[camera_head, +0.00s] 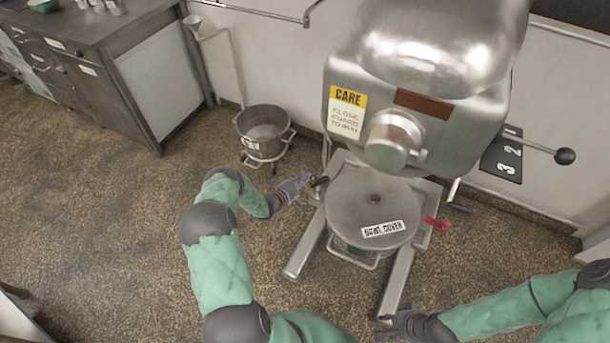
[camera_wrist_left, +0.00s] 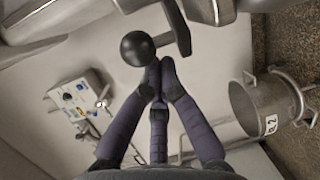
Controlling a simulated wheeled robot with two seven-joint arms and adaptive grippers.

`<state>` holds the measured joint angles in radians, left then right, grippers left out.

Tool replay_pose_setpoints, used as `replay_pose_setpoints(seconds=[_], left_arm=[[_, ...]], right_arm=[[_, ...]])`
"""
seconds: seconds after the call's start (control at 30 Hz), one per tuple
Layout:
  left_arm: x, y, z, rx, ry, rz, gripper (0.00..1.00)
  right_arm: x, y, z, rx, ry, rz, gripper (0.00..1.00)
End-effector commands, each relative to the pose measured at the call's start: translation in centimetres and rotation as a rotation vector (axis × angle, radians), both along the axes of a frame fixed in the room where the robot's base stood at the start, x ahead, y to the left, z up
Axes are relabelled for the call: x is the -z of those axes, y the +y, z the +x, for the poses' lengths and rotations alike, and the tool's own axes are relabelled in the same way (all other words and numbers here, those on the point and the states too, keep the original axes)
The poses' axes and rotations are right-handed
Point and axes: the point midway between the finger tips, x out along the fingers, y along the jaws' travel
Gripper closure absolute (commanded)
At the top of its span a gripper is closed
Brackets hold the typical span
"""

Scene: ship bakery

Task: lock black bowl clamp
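The black bowl clamp (camera_head: 319,183) is on the left side of the mixer's bowl support, beside the covered bowl (camera_head: 372,205). In the left wrist view, a black lever with a ball knob (camera_wrist_left: 138,48) lies just beyond my fingertips. My left gripper (camera_head: 304,181) is right beside the black clamp. In the left wrist view, its fingers (camera_wrist_left: 161,72) are drawn together with their tips at the lever; I cannot tell whether they touch it. Nothing shows held between them. My right gripper (camera_head: 388,326) is low near the mixer's right foot, partly cut off, its finger state unclear.
A red clamp (camera_head: 438,223) is on the bowl's right side. The mixer head (camera_head: 420,110) hangs over the bowl. A steel pot (camera_head: 263,133) on a wheeled stand is behind my left gripper; it also shows in the left wrist view (camera_wrist_left: 262,105). Floor at left is clear.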

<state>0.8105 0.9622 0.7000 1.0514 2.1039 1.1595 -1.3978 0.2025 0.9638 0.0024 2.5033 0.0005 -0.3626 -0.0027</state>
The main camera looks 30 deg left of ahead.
Motion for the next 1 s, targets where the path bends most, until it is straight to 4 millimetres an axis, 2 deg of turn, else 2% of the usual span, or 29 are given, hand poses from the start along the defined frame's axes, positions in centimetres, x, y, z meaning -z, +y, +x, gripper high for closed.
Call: replay_pose_setpoints(seconds=[0.4,1.0], left_arm=[[-0.1,-2.8,-2.0,-0.001,0.000,-0.001,1.00],[0.2,-6.7,-2.9,0.012,0.004,-0.008,1.00]], right_arm=[[-1.2,0.0,0.0,0.000,0.000,0.000,0.63],[-1.9,0.0,0.0,0.000,0.000,0.000,0.63]])
